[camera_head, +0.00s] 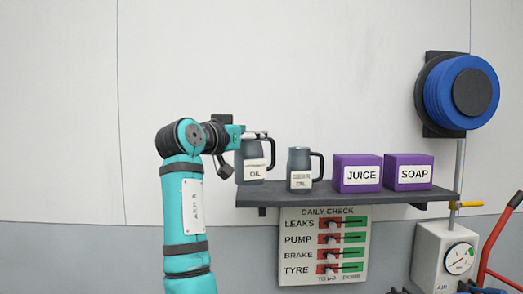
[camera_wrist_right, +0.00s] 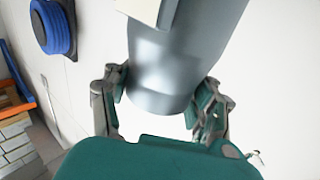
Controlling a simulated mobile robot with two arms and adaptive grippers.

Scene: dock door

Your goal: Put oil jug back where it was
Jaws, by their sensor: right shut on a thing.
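The oil jug (camera_head: 252,161), dark grey with a handle on its right and a white OIL label, is upright at the left end of the shelf (camera_head: 340,192). My right gripper (camera_head: 243,136) is shut on its upper part. Whether its base touches the shelf I cannot tell. In the right wrist view the grey jug (camera_wrist_right: 178,55) sits between both fingers, with part of a white label at the top. A second, similar grey jug (camera_head: 299,162) stands to its right; its label has small unreadable text above a word like OIL. My left gripper is not in view.
Purple boxes labelled JUICE (camera_head: 357,173) and SOAP (camera_head: 408,172) stand on the right half of the shelf. A DAILY CHECK board (camera_head: 323,246) hangs below. A blue hose reel (camera_head: 461,93) is on the wall, with an air gauge box (camera_head: 443,256) lower right.

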